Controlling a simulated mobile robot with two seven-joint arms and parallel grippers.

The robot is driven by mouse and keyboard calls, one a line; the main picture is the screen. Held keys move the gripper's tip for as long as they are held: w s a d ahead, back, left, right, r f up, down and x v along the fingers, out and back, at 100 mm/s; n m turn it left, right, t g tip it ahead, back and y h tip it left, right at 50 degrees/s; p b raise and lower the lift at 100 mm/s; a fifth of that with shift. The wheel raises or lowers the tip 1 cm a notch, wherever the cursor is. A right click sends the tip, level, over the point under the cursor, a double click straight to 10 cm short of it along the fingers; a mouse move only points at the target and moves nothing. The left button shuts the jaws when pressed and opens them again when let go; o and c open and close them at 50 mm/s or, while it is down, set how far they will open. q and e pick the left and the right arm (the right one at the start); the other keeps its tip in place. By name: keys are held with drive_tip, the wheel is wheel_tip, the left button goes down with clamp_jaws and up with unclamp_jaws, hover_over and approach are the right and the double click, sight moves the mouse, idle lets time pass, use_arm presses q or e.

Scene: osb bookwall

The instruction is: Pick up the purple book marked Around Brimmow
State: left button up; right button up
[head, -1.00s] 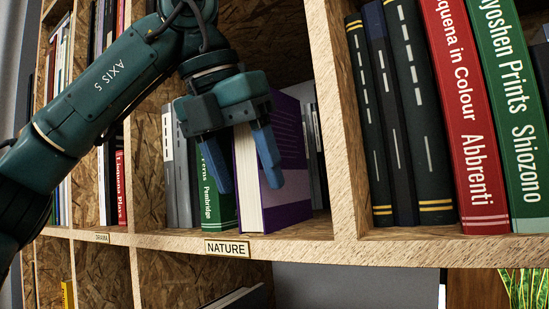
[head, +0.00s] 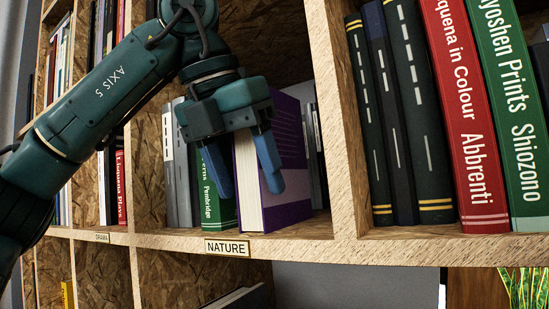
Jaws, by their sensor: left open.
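The purple book (head: 287,165) stands upright in the shelf section labelled NATURE, its pale page edges facing me and its purple cover turned to the right. No title can be read on it from here. My left gripper (head: 245,178) is open in front of it. One blue finger is in front of the purple cover's near edge, and the other is in front of the green book to its left. The gripper body hides the book's upper left part. I cannot tell whether the fingers touch it. My right gripper is not in view.
A green book (head: 217,190) marked Pembridge and grey books (head: 180,170) stand left of the purple book. Dark books (head: 315,150) stand to its right. A wooden upright (head: 340,120) divides this section from large black, red and green volumes. The NATURE label (head: 227,247) is on the shelf edge.

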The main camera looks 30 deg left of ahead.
use_arm(q)
drive_tip(key=shift+c, duration=0.3)
clamp_jaws()
drive_tip(key=shift+r, duration=0.1)
